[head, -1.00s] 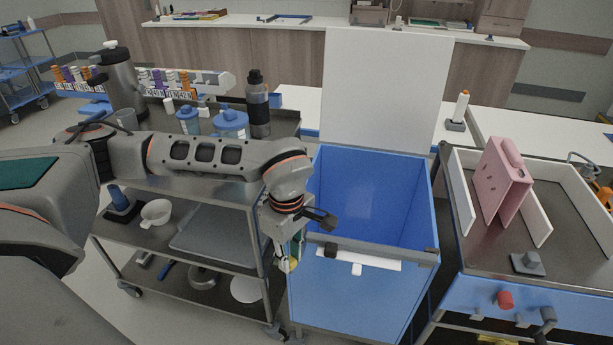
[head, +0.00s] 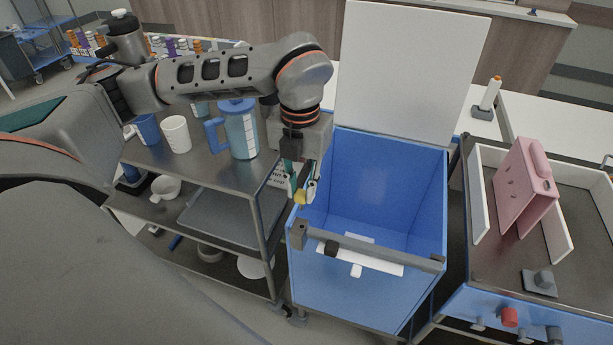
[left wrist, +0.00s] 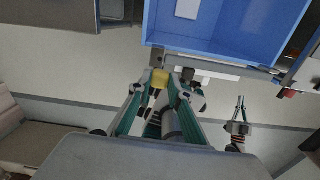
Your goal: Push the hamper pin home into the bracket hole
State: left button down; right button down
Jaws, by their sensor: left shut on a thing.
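My left gripper (head: 303,190) hangs over the front left corner of the blue hamper (head: 365,290), pointing down. It is shut on a small yellow piece, which looks like the head of the hamper pin (head: 300,197); the rest of the pin is hard to make out. The yellow piece also shows between the fingers in the left wrist view (left wrist: 160,79). A dark grey bracket (head: 299,234) stands at the hamper's front left corner, just below the fingertips and apart from the yellow piece in the picture. Its hole cannot be made out.
A grey bar (head: 375,248) runs across the hamper's front rim, and the white lid (head: 410,75) stands open behind. A steel cart (head: 225,175) with a blue-lidded jug (head: 240,135) and cups is close on the left. A cart with a pink case (head: 523,190) is on the right.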

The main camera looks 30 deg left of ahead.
aim_at(301, 192)
pick_arm(q)
jog(key=shift+r+n, duration=0.2)
jog(key=shift+n, duration=0.1)
jog(key=shift+w, duration=0.1)
jog(key=shift+f+b, duration=0.8)
jog(key=shift+f, duration=0.05)
notch_tip(301, 192, down, 3)
jog(key=shift+b, duration=1.05)
jog(key=shift+f+b, duration=0.3)
jog(key=shift+f, duration=0.15)
jog(key=shift+f+b, duration=0.65)
jog(key=shift+f, duration=0.35)
